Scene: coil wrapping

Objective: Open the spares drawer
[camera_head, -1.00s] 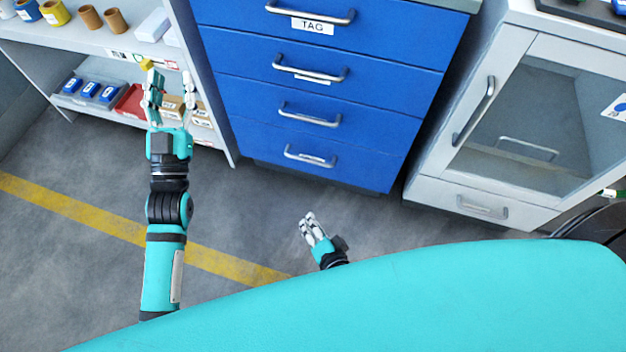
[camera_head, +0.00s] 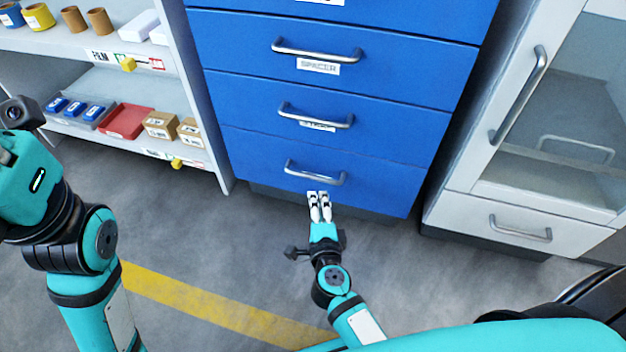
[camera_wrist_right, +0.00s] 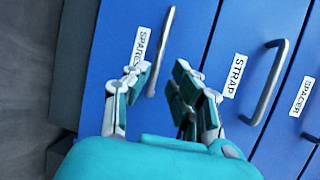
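The blue drawer cabinet (camera_head: 340,80) stands ahead. Its lowest drawer (camera_head: 390,190) is shut and has a grey bar handle (camera_head: 315,173). In the right wrist view this drawer's label (camera_wrist_right: 138,48) starts with "SPA"; its end is partly hidden by a finger. My right gripper (camera_head: 319,196) is just in front of and below that handle, fingers pointing at it. In the right wrist view the right gripper (camera_wrist_right: 160,82) is open and empty, with the handle (camera_wrist_right: 160,50) lying ahead between the fingertips. My left arm is at the left edge; its fingers are out of view.
Above are the shut STRAP drawer (camera_head: 400,136) and SPACER drawer (camera_head: 410,72). A shelf rack (camera_head: 205,125) with boxes and trays stands left. A grey glass-door cabinet (camera_head: 470,200) stands right. The floor before the drawers is clear.

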